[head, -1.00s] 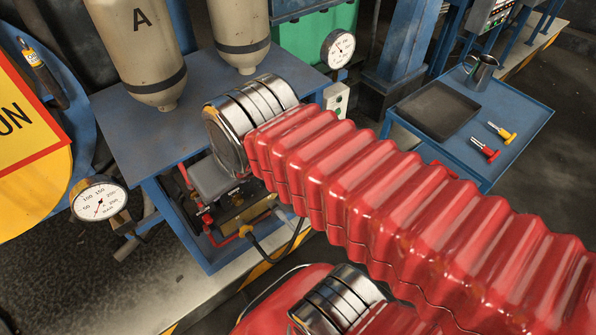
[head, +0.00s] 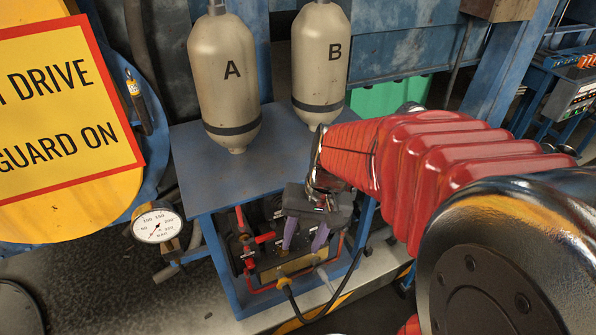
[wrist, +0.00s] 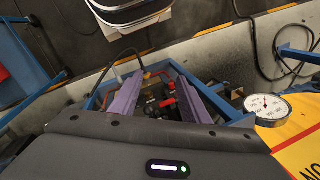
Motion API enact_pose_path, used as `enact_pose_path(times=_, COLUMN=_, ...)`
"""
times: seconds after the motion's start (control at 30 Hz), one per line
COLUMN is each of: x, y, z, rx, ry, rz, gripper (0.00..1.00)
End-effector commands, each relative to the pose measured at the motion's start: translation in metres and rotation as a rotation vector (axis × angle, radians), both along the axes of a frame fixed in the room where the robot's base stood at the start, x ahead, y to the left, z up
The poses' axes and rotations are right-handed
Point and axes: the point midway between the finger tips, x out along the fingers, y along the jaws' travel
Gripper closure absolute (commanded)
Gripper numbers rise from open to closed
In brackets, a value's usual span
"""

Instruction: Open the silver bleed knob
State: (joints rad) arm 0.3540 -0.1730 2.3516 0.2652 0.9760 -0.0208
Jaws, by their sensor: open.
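My gripper (head: 303,246) has two purple fingers, spread apart and pointing down at the valve block (head: 262,262) in the blue stand. In the wrist view the fingers (wrist: 158,88) reach into the stand's frame, with red-handled dark fittings (wrist: 167,102) between and below them. Nothing shows held between the fingers. In the head view the block has red handles (head: 264,237) and a brass-coloured lower part (head: 285,268). I cannot make out the silver bleed knob for sure; my gripper body and fingers hide part of the block.
Bottles A (head: 226,85) and B (head: 321,60) hang above the blue stand top (head: 188,150). A pressure gauge (head: 157,225) stands at the left, by the yellow guard (head: 60,190). A black hose (head: 330,308) leaves the block's front. Bare floor lies at lower left.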

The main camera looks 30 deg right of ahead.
Motion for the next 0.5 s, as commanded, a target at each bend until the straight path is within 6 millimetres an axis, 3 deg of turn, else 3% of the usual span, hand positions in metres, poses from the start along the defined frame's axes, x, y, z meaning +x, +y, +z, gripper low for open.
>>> enact_pose_path(times=0.5, x=0.023, y=-0.034, z=-0.074, rx=0.313, ry=0.200, rz=-0.309, gripper=0.58)
